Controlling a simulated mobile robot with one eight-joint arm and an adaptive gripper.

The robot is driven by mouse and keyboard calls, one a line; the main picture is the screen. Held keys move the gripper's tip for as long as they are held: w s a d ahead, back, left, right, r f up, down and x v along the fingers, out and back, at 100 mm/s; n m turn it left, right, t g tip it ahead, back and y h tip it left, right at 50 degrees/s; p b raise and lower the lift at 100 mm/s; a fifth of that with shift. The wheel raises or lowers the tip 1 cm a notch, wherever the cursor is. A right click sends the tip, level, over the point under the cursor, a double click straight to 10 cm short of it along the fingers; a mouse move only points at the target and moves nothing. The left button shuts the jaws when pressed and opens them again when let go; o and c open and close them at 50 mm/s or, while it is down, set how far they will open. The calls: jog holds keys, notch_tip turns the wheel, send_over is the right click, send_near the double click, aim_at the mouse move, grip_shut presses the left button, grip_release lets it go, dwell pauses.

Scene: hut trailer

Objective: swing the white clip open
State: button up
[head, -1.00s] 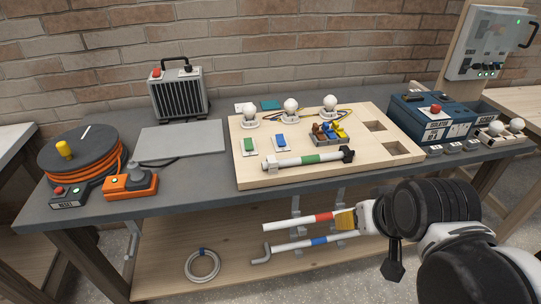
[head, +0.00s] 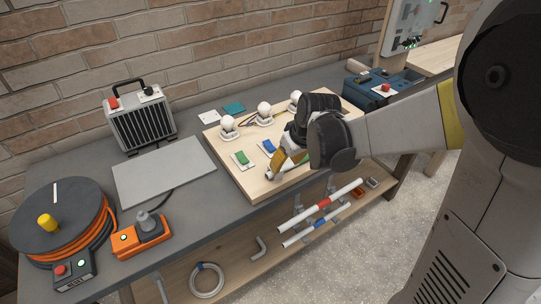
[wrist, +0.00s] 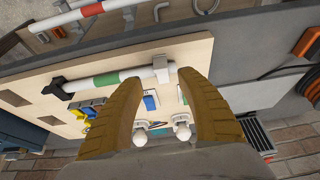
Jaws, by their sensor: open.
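The white clip (wrist: 163,70) shows in the wrist view at the right end of a white tube with a green band (wrist: 106,80). The tube lies along the edge of a pale wooden board (wrist: 60,62). A black clip (wrist: 57,88) is around the tube's other end. My gripper (wrist: 160,82) is open, with its tan fingers apart and the white clip framed between the tips. I cannot tell whether they touch it. In the head view my gripper (head: 276,168) is over the board's front edge, and my arm hides most of the tube and the clip.
White knobs (head: 264,110) stand along the back of the board, with a green switch (head: 241,158) and a blue switch (head: 269,147) before them. A grey panel (head: 163,173) lies left of the board. White tubes (head: 325,204) hang below the table's front.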

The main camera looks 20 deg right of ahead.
jog(key=b+x, duration=0.1)
jog(key=x, duration=0.5)
jog(key=shift+w+a+b, duration=0.1)
jog(key=shift+b, duration=0.25)
grip_shut()
